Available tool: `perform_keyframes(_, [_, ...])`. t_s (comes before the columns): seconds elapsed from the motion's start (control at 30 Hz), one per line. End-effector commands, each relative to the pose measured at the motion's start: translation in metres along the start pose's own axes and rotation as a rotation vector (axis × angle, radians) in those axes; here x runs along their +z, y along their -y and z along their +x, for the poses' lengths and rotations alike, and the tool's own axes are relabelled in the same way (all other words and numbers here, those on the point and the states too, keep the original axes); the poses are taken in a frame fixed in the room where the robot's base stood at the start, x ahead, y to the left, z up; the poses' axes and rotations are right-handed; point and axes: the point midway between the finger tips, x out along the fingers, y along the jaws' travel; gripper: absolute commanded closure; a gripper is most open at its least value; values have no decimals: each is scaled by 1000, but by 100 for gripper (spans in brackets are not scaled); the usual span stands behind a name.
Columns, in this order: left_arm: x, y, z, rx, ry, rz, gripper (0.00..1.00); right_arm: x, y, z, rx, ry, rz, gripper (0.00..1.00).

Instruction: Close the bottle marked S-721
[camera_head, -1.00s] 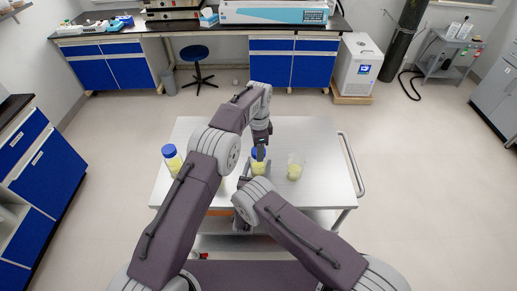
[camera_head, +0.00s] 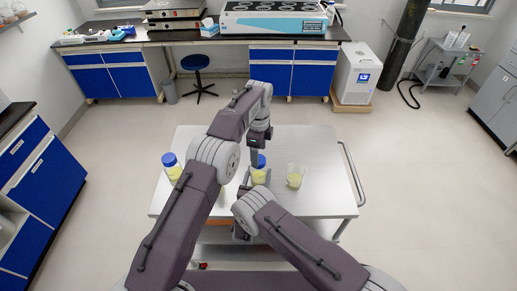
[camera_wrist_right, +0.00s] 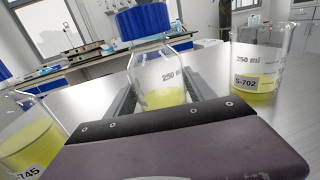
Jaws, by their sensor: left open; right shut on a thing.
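A clear bottle (camera_head: 259,176) with pale yellow liquid stands upright at the middle of the table. A blue cap (camera_head: 261,161) sits on its neck; how tightly, I cannot tell. In the right wrist view the bottle (camera_wrist_right: 160,78) is between the fingers of my right gripper (camera_wrist_right: 160,100), which is shut on it. Its code label is hidden. My left gripper (camera_head: 256,154) is open, pointing down just above and beside the cap. It does not show in the wrist view.
Another blue-capped bottle (camera_head: 172,167) stands at the left; its label in the wrist view (camera_wrist_right: 28,172) ends in 745. A beaker (camera_head: 295,177) marked S-702 in the wrist view (camera_wrist_right: 258,70) stands to the right. The table's (camera_head: 320,150) back is clear.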

Motion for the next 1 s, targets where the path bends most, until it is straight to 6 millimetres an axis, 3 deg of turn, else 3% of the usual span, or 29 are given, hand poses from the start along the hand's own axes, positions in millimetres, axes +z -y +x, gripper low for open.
perform_keyframes(0.07, [0,1,-16,-5,0,0,28,0,0,0,0,0,0,100])
perform_keyframes(0.23, [0,1,-33,-2,0,0,28,0,0,0,0,0,0,100])
perform_keyframes(0.63, [0,-1,-40,0,0,0,28,0,0,0,0,0,0,100])
perform_keyframes(0.67, [0,-1,-40,0,0,0,28,0,0,0,0,0,0,32])
perform_keyframes(0.73, [0,-1,-40,0,0,0,28,0,0,0,0,0,0,13])
perform_keyframes(1.0, [0,-1,-40,0,0,0,28,0,0,0,0,0,0,12])
